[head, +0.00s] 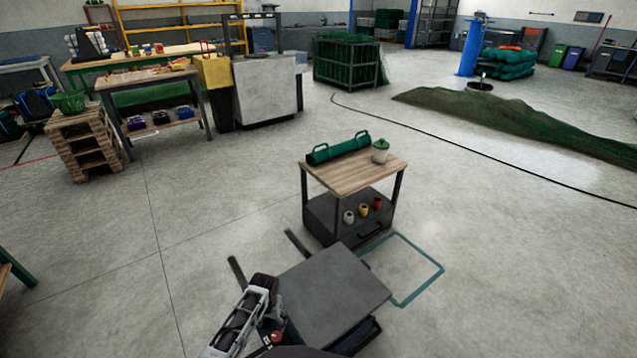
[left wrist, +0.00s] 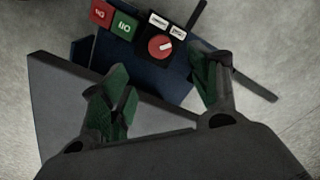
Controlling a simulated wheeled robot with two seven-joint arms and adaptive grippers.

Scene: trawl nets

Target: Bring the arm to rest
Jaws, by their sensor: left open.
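My left arm (head: 240,318) reaches in from the bottom of the head view, beside a grey flat platform (head: 335,288). My left gripper (left wrist: 160,85) is open in the left wrist view, its green-padded fingers spread apart with nothing between them. Just beyond the fingertips is a dark blue control box (left wrist: 150,72) with a red rotary knob (left wrist: 160,48), a red button (left wrist: 101,14) and a green button (left wrist: 124,25). I see no contact with the knob. My right gripper is in neither view.
A wood-topped cart (head: 350,172) with a green roll (head: 338,149) and a lidded jar (head: 380,150) stands behind the platform. A teal outline (head: 418,290) marks the floor at right. A green net pile (head: 520,118) lies farther back.

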